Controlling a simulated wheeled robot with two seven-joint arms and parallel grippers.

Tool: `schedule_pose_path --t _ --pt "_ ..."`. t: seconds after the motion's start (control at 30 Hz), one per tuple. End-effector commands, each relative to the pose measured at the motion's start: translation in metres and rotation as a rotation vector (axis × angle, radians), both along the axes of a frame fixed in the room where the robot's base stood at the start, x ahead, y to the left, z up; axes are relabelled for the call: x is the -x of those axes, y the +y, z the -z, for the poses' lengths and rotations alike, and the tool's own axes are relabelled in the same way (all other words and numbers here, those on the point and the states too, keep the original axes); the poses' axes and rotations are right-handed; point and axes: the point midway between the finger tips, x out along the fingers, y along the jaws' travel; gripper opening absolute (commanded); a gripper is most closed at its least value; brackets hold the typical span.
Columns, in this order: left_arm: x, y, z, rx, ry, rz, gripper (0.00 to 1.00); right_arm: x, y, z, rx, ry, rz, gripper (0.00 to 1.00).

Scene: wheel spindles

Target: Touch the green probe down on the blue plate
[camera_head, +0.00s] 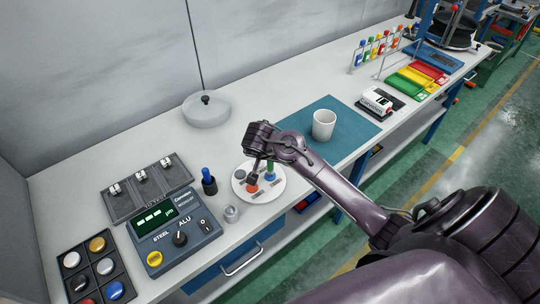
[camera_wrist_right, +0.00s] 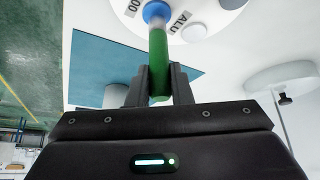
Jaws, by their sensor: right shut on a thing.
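The green probe (camera_wrist_right: 158,60) is held between the two fingers of my right gripper (camera_wrist_right: 160,78), which is shut on it. In the head view the probe (camera_head: 270,168) points down under my right gripper (camera_head: 263,156). Its lower end is at the blue plate (camera_wrist_right: 156,11), a small round patch on a white disc (camera_head: 267,197). In the wrist view a pale tip meets the blue patch; I cannot tell whether it touches or hovers just above. A red patch (camera_head: 252,188) and a grey patch (camera_head: 239,174) share the disc. My left gripper is not in view.
A gauge box (camera_head: 170,235) with a lit display stands left of the disc. A dark blue probe (camera_head: 208,180) stands between them, near a small metal cylinder (camera_head: 231,213). A white cup (camera_head: 323,124) stands on a blue mat (camera_head: 352,127). A round lidded pot (camera_head: 206,110) is behind.

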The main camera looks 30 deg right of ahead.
Motion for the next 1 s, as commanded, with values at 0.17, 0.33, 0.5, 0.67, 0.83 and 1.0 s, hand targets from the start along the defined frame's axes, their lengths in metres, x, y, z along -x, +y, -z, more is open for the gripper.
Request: schedule_pose_path --t 0.17,0.33,0.5,0.67,0.83,1.0 --pt "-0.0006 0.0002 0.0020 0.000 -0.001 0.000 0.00 0.0001 -0.0001 0.0029 0.000 0.000 0.000 0.00" --pt "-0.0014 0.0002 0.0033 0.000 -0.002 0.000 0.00 0.0001 -0.0002 0.0049 0.001 0.001 0.000 0.00" --pt "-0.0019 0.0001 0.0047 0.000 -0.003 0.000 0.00 0.0001 -0.0002 0.0070 0.001 0.001 0.000 0.00" --pt "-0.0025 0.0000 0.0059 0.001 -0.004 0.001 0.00 0.0001 -0.0002 0.0090 0.001 0.001 0.000 0.00" --pt "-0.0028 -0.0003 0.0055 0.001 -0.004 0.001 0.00 0.0001 -0.0002 0.0085 0.000 0.000 0.000 0.00" --pt "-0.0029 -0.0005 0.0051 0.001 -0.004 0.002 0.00 0.0001 -0.0002 0.0084 0.000 0.000 0.000 0.00"
